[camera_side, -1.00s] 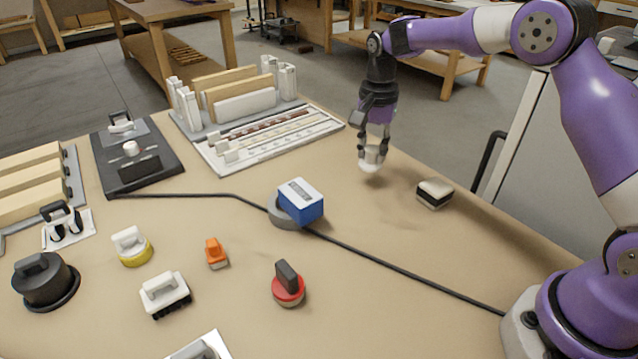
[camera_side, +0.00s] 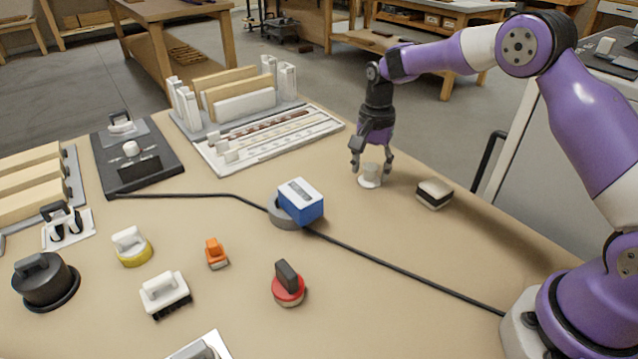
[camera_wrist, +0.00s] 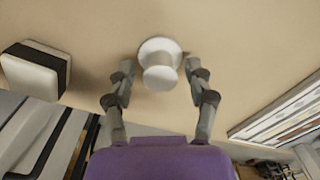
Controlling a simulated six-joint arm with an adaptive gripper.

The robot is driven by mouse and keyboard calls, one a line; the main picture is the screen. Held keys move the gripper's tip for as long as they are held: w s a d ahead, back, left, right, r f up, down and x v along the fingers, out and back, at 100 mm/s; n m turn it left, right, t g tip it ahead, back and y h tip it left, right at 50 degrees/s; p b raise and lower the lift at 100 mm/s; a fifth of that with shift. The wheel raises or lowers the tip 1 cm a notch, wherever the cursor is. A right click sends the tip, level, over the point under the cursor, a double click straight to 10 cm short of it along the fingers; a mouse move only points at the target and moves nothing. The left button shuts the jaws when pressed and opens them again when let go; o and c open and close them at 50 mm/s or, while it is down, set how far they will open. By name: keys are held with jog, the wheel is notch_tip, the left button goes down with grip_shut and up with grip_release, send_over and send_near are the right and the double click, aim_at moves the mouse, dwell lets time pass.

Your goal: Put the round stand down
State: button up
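The round stand (camera_side: 370,177) is a small white piece with a round base and a narrower top. It stands upright on the tan bench near the far right edge. In the wrist view the round stand (camera_wrist: 160,62) sits between and just beyond my fingertips. My gripper (camera_side: 373,172) points down over it with its fingers spread. In the wrist view my gripper (camera_wrist: 163,70) is open, with a gap showing between each finger and the stand.
A black-and-white block (camera_side: 435,193) lies just right of the stand and also shows in the wrist view (camera_wrist: 36,70). A blue box (camera_side: 300,203) rests on a grey ring to the left. A black cable (camera_side: 400,269) crosses the bench. Bare bench surrounds the stand.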

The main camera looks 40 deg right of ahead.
aim_at(371, 166)
jog(key=s+a+r+n+t, duration=0.1)
jog(key=s+r+n, duration=0.1)
jog(key=r, duration=0.7)
jog(key=s+a+r+n, duration=0.1)
jog(key=s+r, duration=0.2)
jog(key=r, duration=0.5)
jog(key=s+a+n+t, duration=0.1)
jog(key=s+n, duration=0.3)
jog(key=s, duration=0.4)
jog(key=s+a+f+n+t, duration=0.1)
jog(key=s+a+n+t, duration=0.1)
jog(key=s+n, duration=0.3)
jog(key=s+t, duration=0.1)
jog(key=s, duration=0.2)
jog(key=shift+f+n+t, duration=0.15)
jog(key=shift+n+t, duration=0.15)
